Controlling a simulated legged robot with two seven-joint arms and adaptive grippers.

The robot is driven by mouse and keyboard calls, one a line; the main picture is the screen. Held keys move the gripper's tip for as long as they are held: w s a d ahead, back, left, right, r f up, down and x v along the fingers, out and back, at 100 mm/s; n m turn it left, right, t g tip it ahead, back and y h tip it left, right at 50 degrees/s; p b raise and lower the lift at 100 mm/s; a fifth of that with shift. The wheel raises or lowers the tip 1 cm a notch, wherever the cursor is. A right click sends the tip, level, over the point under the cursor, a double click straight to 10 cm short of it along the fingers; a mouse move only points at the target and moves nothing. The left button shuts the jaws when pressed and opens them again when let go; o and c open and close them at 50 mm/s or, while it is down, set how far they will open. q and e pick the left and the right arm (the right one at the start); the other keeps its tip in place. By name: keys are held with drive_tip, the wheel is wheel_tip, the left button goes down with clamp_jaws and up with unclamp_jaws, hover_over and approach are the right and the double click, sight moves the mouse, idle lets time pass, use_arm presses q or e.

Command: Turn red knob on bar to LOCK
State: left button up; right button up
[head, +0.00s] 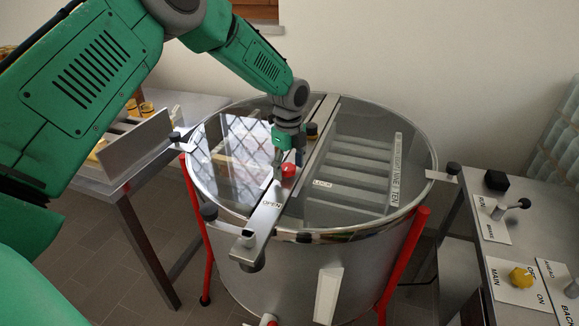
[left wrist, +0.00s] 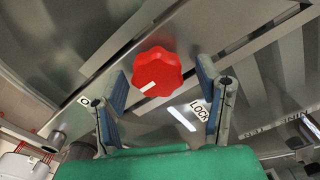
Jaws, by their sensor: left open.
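The red knob (head: 288,170) sits on the metal bar (head: 262,222) across the round tank's clear lid. In the left wrist view the lobed knob (left wrist: 157,70) has a white mark on its lower-left part, on the side of the partly hidden OPEN label (left wrist: 83,101). The LOCK label (left wrist: 200,113) is to the lower right. In the head view, OPEN (head: 272,204) is on the bar and LOCK (head: 322,184) to its right. My left gripper (head: 288,160) is open just above the knob, its fingers on either side; contact is not clear. My right gripper is not seen.
The steel tank (head: 280,275) stands on red legs. A black knob (head: 311,130) is farther along the bar. A control bench with a yellow knob (head: 521,277) is at right. A steel table (head: 125,180) is at left.

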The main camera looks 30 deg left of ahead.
use_arm(q)
drive_tip(key=c, duration=1.1)
drive_tip(key=shift+r, duration=0.1)
drive_tip(key=n+p, duration=0.1)
drive_tip(key=n, duration=0.2)
drive_tip(key=shift+n+p, duration=0.4)
drive_tip(key=n+p, duration=0.1)
drive_tip(key=n, duration=0.3)
drive_tip(key=shift+w+n, duration=0.15)
drive_tip(key=shift+n, duration=0.15)
drive_tip(key=n+p, duration=0.1)
drive_tip(key=n, duration=0.4)
drive_tip(key=shift+w+r, duration=0.1)
drive_tip(key=shift+w, duration=0.05)
drive_tip(key=shift+w+a+n, duration=0.1)
drive_tip(key=shift+n, duration=2.2)
drive_tip(key=shift+r, duration=0.1)
